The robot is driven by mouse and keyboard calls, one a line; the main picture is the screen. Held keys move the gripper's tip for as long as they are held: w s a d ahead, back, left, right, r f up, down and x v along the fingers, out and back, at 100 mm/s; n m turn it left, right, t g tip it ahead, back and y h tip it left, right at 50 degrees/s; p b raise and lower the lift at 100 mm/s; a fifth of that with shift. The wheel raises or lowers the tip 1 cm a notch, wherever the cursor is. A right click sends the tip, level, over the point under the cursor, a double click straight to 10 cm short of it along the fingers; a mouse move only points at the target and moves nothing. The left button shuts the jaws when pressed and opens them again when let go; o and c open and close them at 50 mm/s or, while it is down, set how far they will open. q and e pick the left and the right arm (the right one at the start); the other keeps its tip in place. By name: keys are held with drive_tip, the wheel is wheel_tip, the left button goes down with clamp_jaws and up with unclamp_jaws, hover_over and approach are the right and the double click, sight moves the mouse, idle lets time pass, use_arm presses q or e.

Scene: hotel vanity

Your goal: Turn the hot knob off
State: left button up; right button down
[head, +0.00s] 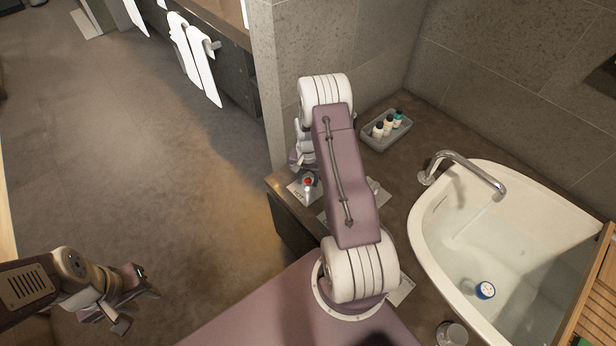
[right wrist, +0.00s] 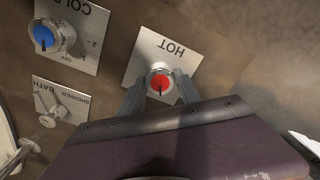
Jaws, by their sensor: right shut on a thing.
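The hot knob (right wrist: 160,84) is red-faced with a silver rim and a dark pointer mark, on a metal plate (right wrist: 172,52) lettered HOT, upside down in the right wrist view. The two fingers of my right gripper (right wrist: 160,90) are shut on the knob, one on each side. In the head view the red knob (head: 308,181) shows small beside my right gripper (head: 305,170), largely hidden by my arm. My left gripper (head: 132,298) hangs at the lower left over the floor, far from the knob; its jaw opening is unclear.
The blue cold knob (right wrist: 45,38) and a bath/shower lever (right wrist: 50,118) sit left of the hot plate. A bathtub (head: 432,225) with water and a chrome spout (head: 470,165) stands at right. A tray (head: 372,143) of small bottles is on the ledge. Open floor lies left.

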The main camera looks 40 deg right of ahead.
sight(308, 181)
drive_tip(key=m+p, duration=0.1)
drive_tip(key=m, duration=0.3)
drive_tip(key=shift+m, duration=0.4)
idle(0.4)
drive_tip(key=c, duration=0.9)
unclamp_jaws()
drive_tip(key=shift+o, duration=0.2)
wheel_tip(308, 181, up, 9)
drive_tip(key=p, duration=0.1)
drive_tip(key=shift+p, duration=0.35)
drive_tip(key=shift+r, duration=0.1)
